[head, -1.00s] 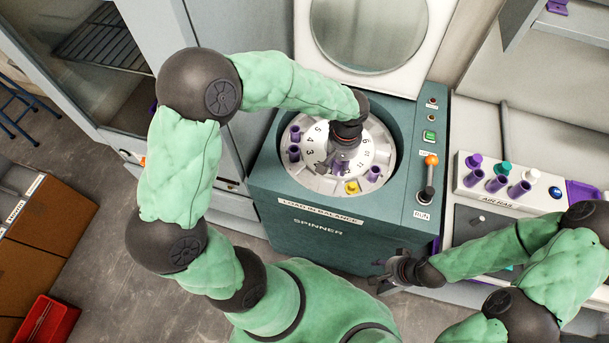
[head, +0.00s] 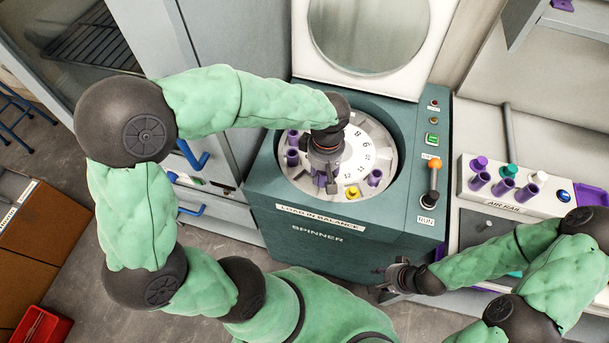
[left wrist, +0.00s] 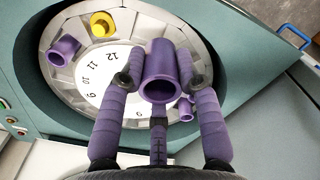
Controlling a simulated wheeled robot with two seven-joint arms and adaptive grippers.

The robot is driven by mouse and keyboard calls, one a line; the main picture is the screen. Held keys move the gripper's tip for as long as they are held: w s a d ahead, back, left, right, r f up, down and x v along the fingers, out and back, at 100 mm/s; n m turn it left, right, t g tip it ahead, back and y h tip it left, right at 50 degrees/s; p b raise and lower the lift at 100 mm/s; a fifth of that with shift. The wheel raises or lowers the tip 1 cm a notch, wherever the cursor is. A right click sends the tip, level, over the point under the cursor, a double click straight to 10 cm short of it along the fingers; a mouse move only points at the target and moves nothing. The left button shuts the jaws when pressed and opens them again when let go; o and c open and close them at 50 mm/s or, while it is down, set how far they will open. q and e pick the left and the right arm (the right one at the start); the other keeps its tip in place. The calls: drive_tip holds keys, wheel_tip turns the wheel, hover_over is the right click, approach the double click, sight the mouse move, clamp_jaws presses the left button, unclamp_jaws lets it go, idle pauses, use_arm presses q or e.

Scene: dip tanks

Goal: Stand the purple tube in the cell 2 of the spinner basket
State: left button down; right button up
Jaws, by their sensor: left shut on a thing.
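The spinner basket (head: 371,137) is a pale round rotor with a white numbered disc inside the open spinner. My left gripper (head: 330,183) is over its front-left part. In the left wrist view the gripper (left wrist: 160,82) is shut on an upright-looking purple tube (left wrist: 159,68), with its open mouth facing the camera. Whether the tube's lower end is inside a cell cannot be told. Numbers around 8 to 12 show; the number 2 is hidden behind my left gripper and arm. My right gripper (head: 388,279) looks open and empty, in front of the spinner's right corner.
Other purple tubes stand in the basket at left (head: 292,157) and right (head: 375,177), near a yellow piece (head: 352,192). The spinner lid (head: 368,35) stands open behind. A lever (head: 431,180) rises beside the bowl.

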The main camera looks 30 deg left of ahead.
use_arm(q)
drive_tip(key=a+f, duration=0.2)
drive_tip(key=w+a+f+b, duration=0.1)
drive_tip(key=a+f, duration=0.1)
drive_tip(key=w+a+f+b, duration=0.1)
drive_tip(key=a+f, duration=0.1)
drive_tip(key=shift+w+a+f, duration=0.2)
drive_tip(key=shift+a+f, duration=0.15)
drive_tip(key=shift+f, duration=0.05)
drive_tip(key=shift+a+f+b, duration=0.1)
drive_tip(key=shift+f+b, duration=0.45)
drive_tip(key=shift+f, duration=1.05)
drive_tip(key=shift+f, duration=0.1)
drive_tip(key=shift+f, duration=0.15)
drive_tip(key=c, duration=0.9)
unclamp_jaws()
